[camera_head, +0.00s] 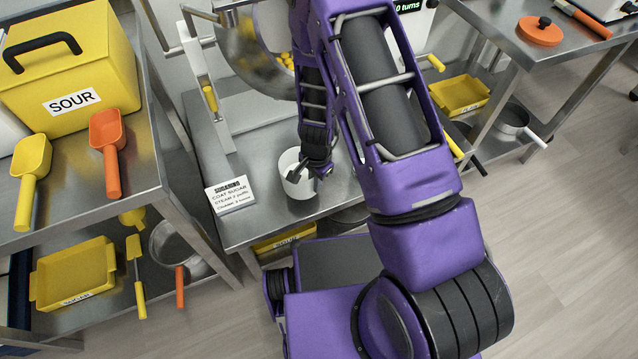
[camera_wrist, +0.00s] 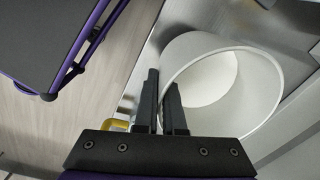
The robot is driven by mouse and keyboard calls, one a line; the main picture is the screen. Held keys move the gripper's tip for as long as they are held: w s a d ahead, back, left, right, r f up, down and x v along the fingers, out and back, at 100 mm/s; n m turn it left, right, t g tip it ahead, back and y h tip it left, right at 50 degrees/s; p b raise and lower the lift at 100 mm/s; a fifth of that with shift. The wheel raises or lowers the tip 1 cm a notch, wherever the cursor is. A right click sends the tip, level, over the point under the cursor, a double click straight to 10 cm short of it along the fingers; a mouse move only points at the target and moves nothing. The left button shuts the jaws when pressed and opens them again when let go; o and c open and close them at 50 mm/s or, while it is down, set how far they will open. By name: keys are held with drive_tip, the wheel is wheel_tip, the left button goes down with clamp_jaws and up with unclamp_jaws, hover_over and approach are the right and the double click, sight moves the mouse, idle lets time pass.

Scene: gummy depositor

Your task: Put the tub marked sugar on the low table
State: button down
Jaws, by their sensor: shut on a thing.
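A white, open-topped tub (camera_head: 296,186) is at the middle steel table (camera_head: 240,226), near its front edge. It looks upright. I see no sugar marking on the sides in view. In the wrist view the two dark fingers (camera_wrist: 163,85) pinch the near rim of the tub (camera_wrist: 255,100), whose inside looks pale and smooth. I cannot tell whether the tub's base touches the steel top. Which surface is the low table is not marked.
A sugaring card (camera_head: 230,195) stands left of the tub. A round drum with yellow pieces (camera_head: 285,60) is behind. A yellow SOUR box (camera_head: 75,70) and scoops occupy the left table. Yellow trays (camera_head: 75,272) sit on lower shelves. Floor at right (camera_head: 560,200) is clear.

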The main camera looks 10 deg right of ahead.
sight(315, 194)
drive_tip(key=shift+f+b, duration=0.45)
drive_tip(key=shift+f, duration=2.35)
drive_tip(key=shift+f, duration=0.25)
drive_tip(key=c, duration=1)
unclamp_jaws()
drive_tip(key=shift+r, duration=0.15)
wheel_tip(315, 194, up, 12)
drive_tip(key=p, duration=0.2)
drive_tip(key=shift+s+d, duration=0.15)
drive_tip(key=shift+s, duration=0.05)
drive_tip(key=shift+r, duration=0.1)
